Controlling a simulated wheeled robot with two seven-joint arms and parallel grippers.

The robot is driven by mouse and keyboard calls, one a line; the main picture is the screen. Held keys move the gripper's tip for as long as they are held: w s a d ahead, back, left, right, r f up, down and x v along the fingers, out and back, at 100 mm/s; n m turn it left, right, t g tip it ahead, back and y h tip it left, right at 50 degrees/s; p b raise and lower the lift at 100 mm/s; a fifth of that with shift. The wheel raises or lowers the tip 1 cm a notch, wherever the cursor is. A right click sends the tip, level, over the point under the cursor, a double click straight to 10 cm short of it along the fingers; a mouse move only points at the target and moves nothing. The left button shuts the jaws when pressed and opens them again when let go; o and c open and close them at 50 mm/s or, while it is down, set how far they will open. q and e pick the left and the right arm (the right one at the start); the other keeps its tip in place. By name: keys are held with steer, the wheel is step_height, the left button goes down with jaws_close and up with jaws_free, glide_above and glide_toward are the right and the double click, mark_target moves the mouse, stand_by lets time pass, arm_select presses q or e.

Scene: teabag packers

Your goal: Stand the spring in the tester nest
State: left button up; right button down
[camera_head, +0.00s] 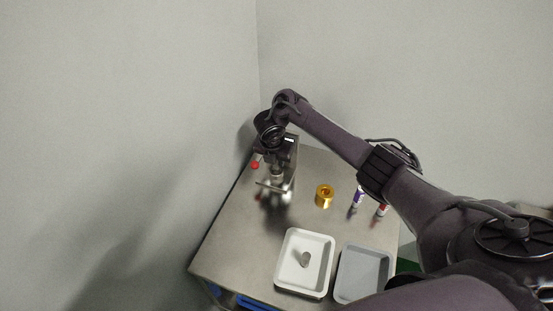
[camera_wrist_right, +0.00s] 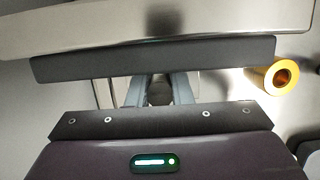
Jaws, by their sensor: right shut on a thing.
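My right gripper (camera_head: 275,183) reaches down at the tester (camera_head: 292,150), a dark stand with a red knob (camera_head: 255,165) at the back left of the table. In the right wrist view, the right gripper's (camera_wrist_right: 158,90) two grey fingers are shut on a small dark round thing, apparently the spring (camera_wrist_right: 160,93), seen end on. The gripper hides the nest, and I cannot tell whether the spring touches it. My left gripper is not in view.
On the metal table (camera_head: 235,235) stand a gold ring-shaped part (camera_head: 324,196), a purple-and-white tube (camera_head: 358,197) and a red-and-white tube (camera_head: 382,210). A white tray (camera_head: 288,275) holds a small grey cylinder (camera_head: 305,259). A grey tray (camera_head: 363,275) looks empty. The table's left front is clear.

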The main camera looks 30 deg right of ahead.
stand_by(0.4)
steer(key=shift+f+b, duration=0.65)
steer(key=shift+f, duration=0.3)
steer(key=c, duration=1.2)
jaws_free()
steer(key=shift+r, duration=0.1)
steer(key=p+v, duration=0.2)
steer(key=v, duration=0.5)
steer(key=shift+r+p, duration=0.3)
steer(key=shift+r, duration=0.1)
steer(key=shift+s+a+f, duration=0.1)
steer(key=shift+f, duration=0.05)
